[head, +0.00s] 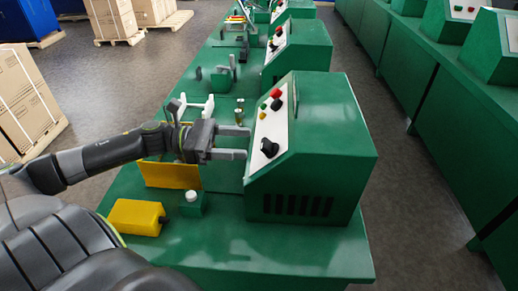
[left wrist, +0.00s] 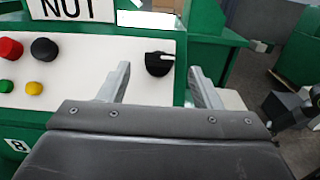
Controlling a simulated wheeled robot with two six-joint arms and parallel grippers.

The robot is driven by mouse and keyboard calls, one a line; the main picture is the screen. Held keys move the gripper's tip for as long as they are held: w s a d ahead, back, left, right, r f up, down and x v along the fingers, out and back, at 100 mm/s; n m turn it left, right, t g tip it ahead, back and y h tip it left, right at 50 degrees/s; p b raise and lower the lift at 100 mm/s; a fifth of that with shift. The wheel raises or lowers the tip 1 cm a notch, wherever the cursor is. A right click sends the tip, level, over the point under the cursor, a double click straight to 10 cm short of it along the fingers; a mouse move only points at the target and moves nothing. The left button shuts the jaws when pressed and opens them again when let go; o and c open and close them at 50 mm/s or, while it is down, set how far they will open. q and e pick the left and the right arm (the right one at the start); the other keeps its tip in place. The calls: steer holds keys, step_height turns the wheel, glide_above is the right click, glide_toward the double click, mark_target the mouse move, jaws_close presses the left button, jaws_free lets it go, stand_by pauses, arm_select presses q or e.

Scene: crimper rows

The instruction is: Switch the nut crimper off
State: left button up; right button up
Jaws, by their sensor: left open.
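The nut crimper (head: 325,140) is the nearest green machine in the head view, with a white sloped panel. In the left wrist view its label reads NUT (left wrist: 75,8). A black rotary knob (left wrist: 159,64) sits at the panel's right end; its white pointer line lies about level, toward the right. The knob (head: 269,148) also shows in the head view. My left gripper (head: 246,143) is open and empty in front of the panel. In the left wrist view the left gripper's fingertips (left wrist: 160,72) stand either side of the knob, apart from it. My right gripper is out of view.
A red button (left wrist: 10,48), a black one (left wrist: 44,49), and small yellow (left wrist: 34,88) and green (left wrist: 5,86) ones are left of the knob. A yellow box (head: 136,217) lies on the green bench (head: 220,245). More crimpers (head: 305,45) stand behind.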

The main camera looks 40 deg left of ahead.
mark_target(261, 144)
arm_select(q)
steer(key=shift+b+x, duration=0.4)
steer(key=shift+x, duration=2.15)
steer(key=shift+w, duration=0.1)
steer(key=c, duration=1)
